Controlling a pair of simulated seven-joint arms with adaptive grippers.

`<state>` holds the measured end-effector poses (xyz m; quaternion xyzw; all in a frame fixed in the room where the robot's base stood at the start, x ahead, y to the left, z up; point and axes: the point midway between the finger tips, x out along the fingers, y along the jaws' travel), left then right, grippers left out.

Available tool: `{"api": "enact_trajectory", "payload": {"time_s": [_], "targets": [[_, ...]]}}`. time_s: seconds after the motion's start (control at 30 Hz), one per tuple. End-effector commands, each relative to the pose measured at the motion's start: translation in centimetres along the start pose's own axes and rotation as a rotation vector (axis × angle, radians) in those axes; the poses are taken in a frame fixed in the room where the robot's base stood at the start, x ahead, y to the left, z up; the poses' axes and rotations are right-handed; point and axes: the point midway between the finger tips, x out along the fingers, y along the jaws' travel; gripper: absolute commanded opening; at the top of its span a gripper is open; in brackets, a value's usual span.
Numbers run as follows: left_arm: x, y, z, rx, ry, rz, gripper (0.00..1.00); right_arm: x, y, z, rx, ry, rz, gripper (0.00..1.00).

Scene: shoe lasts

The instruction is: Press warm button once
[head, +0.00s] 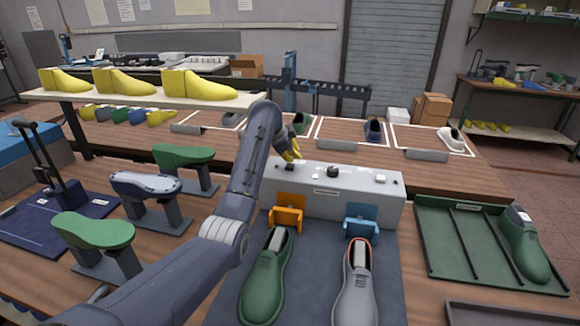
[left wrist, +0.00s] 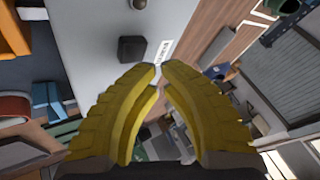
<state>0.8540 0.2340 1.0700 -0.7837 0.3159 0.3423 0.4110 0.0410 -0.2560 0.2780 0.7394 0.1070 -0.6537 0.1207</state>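The light grey control box (head: 340,203) stands behind the two shoes, with several small controls on top. A dark knob (head: 333,172) sits mid-top, and a small light control (head: 379,178) is further right. I cannot read which control is the warm button. My left gripper (head: 292,156) hovers over the box's left rear part, with yellow fingers pointing down. In the left wrist view its fingertips (left wrist: 159,68) are together and hold nothing. A dark square control (left wrist: 132,48) and a white label (left wrist: 163,51) lie just beyond the tips. My right gripper is not in view.
A green shoe (head: 267,277) and a grey shoe (head: 356,285) stand in front of the box, near orange (head: 287,214) and blue (head: 361,221) holders. A green tray (head: 455,245) is right. Green lasts on stands (head: 92,231) are left.

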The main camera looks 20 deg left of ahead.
Motion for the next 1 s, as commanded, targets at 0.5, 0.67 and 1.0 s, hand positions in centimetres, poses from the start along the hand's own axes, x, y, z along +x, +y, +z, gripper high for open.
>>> {"api": "enact_trajectory", "payload": {"time_s": [0.5,0.67,1.0], "targets": [[0.12,0.07,0.07,0.000,0.000,0.000,0.00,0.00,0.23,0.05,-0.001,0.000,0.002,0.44],[0.46,0.25,0.30,0.000,-0.001,0.001,0.00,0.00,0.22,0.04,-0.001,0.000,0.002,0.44],[0.69,0.37,0.38,0.000,0.000,0.000,0.00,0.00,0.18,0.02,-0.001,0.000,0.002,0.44]]}}
